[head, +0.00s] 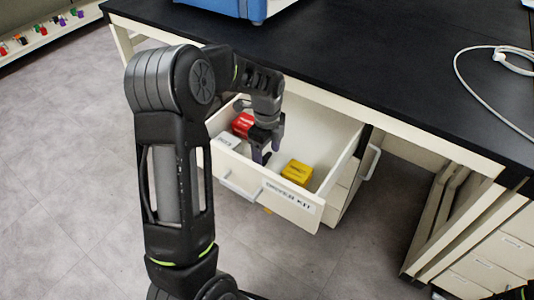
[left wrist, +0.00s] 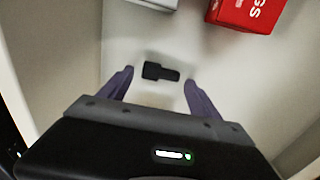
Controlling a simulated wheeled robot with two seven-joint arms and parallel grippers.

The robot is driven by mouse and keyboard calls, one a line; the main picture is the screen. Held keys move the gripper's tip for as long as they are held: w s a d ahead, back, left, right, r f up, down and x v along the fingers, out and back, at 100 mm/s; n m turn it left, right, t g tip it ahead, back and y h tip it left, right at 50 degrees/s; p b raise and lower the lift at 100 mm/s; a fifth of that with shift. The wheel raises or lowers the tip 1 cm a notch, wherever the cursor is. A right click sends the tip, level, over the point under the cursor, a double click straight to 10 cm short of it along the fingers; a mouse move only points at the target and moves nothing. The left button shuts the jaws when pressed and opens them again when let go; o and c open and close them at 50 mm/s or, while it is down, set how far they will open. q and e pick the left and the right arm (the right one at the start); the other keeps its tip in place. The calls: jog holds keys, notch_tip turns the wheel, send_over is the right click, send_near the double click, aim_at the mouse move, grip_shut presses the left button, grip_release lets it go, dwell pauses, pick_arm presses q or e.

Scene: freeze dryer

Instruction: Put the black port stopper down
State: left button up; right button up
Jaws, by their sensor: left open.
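The black port stopper (left wrist: 160,72) lies on the white floor of the open drawer in the left wrist view, between and beyond my fingertips and apart from both. My left gripper (left wrist: 158,82) is open with its two purple fingers spread and nothing between them. In the head view my left gripper (head: 264,155) reaches down into the open drawer (head: 250,181). The stopper cannot be made out in the head view, where the gripper and drawer front cover that area.
In the drawer are a red box (head: 242,124), a white box (head: 229,141) and a yellow box (head: 297,172). The black bench top (head: 390,75) overhangs behind the drawer. A white cable (head: 490,95) lies on it, and a blue machine (head: 225,7) stands at the back.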

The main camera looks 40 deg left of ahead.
aim_at(267, 159)
pick_arm(q)
notch_tip(267, 159, up, 12)
jog(key=p, duration=0.2)
jog(key=shift+r, duration=0.15)
dwell(0.6)
